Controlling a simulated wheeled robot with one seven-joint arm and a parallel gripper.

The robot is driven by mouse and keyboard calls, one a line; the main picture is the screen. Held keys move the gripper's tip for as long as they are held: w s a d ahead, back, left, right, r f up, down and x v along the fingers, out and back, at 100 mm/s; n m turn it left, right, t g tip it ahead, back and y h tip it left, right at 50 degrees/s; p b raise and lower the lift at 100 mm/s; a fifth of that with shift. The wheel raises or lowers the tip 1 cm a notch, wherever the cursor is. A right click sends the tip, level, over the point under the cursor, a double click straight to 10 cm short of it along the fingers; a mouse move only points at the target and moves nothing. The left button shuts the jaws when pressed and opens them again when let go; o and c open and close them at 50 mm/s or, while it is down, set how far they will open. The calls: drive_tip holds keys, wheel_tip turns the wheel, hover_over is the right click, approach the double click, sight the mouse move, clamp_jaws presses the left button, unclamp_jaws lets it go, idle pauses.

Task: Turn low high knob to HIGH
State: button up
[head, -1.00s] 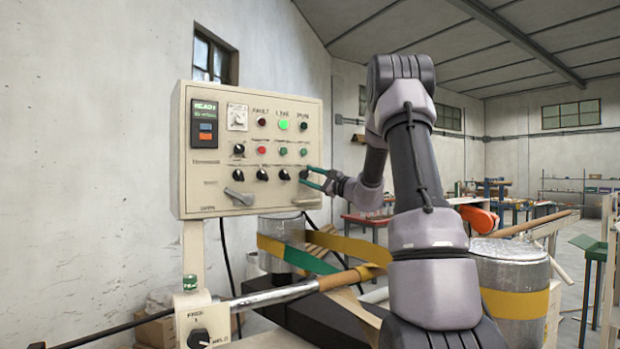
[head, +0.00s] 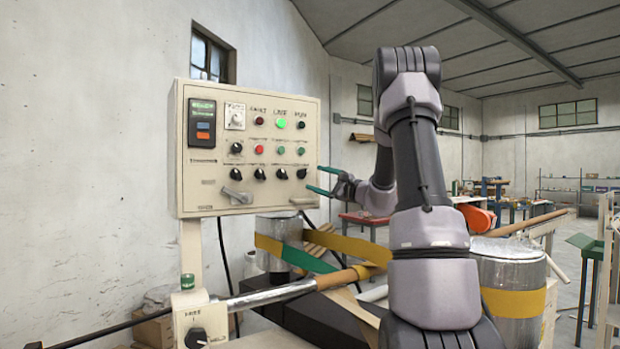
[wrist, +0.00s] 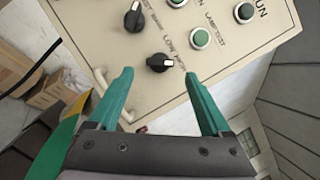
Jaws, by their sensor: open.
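The control panel (head: 200,175) is a cream box on a post. The low high knob (wrist: 160,63) is black, with partly legible LOW lettering beside it in the wrist view. In the head view it is the rightmost knob (head: 301,173) of the lower knob row. I cannot tell for sure which setting it points to. My gripper (head: 314,178) is open and empty, just right of the knob. In the wrist view its green fingertips (wrist: 158,76) are spread, with the knob beyond the gap between them. They look apart from it.
Another black knob (wrist: 134,20) and a green button (wrist: 200,38) are close by on the panel. A grey lever handle (head: 237,196) is at the panel's lower left. A film-wrapped roll (head: 278,230) stands below.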

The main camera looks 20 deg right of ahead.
drive_tip(key=v, duration=0.6)
idle(0.3)
drive_tip(key=s+a+n+g+y, duration=0.3)
drive_tip(key=s+a+n+g, duration=0.3)
drive_tip(key=a, duration=0.8)
drive_tip(key=s+a+f+n+g+h, duration=0.1)
drive_tip(key=s+a+n+g+h, duration=0.2)
drive_tip(key=s, duration=0.4)
drive_tip(key=s+a+f+n+g, duration=0.1)
drive_tip(key=s+a+f+g, duration=0.15)
drive_tip(key=s+a, duration=0.4)
drive_tip(key=s+d+f+n+h, duration=0.1)
drive_tip(key=s+d+n+h, duration=0.1)
drive_tip(key=s+h, duration=0.2)
drive_tip(key=s+d+f+n+h, duration=0.1)
drive_tip(key=s+d+n+h, duration=0.1)
drive_tip(key=s, duration=0.7)
drive_tip(key=shift+d+n+t+h, duration=0.3)
drive_tip(key=shift+d+t+h, duration=0.15)
drive_tip(key=shift+d+h, duration=0.5)
